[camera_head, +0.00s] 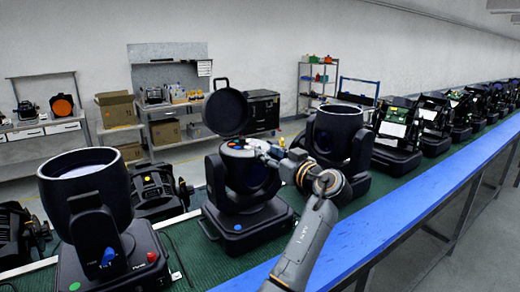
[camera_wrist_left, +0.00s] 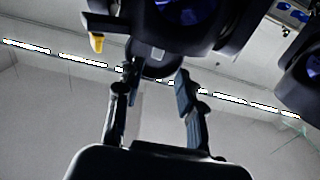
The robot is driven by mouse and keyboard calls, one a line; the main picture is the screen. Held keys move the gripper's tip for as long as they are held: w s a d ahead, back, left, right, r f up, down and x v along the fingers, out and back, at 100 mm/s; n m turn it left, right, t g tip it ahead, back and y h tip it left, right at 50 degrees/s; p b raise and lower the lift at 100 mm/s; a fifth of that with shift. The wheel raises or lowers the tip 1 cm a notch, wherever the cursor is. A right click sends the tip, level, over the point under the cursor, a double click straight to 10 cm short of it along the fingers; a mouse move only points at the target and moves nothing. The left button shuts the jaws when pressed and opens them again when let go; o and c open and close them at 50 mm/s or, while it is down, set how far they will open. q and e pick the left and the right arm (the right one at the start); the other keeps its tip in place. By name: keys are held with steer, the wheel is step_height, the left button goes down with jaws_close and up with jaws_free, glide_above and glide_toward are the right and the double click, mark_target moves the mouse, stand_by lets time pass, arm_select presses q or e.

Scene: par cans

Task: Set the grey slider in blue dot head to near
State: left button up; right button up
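The blue dot head (camera_head: 245,205) stands in the middle of the head view, with a blue dot on the front of its base and its round lid raised. My left gripper (camera_head: 262,149) is at its upper right side, close to the top of its body. In the left wrist view the head's dark body (camera_wrist_left: 208,42) fills the top. My left gripper (camera_wrist_left: 158,80) has its two fingers apart there, with nothing between them. A small grey piece (camera_wrist_left: 158,54), which may be the grey slider, sits just beyond the fingertips. In the head view I cannot make the slider out clearly.
Several more line the green belt (camera_head: 185,245). A blue rail (camera_head: 400,225) runs along the near side. A yellow tab (camera_wrist_left: 97,42) hangs left of the fingers.

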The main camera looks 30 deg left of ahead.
arm_select(q)
steer(key=v, duration=0.5)
stand_by(0.5)
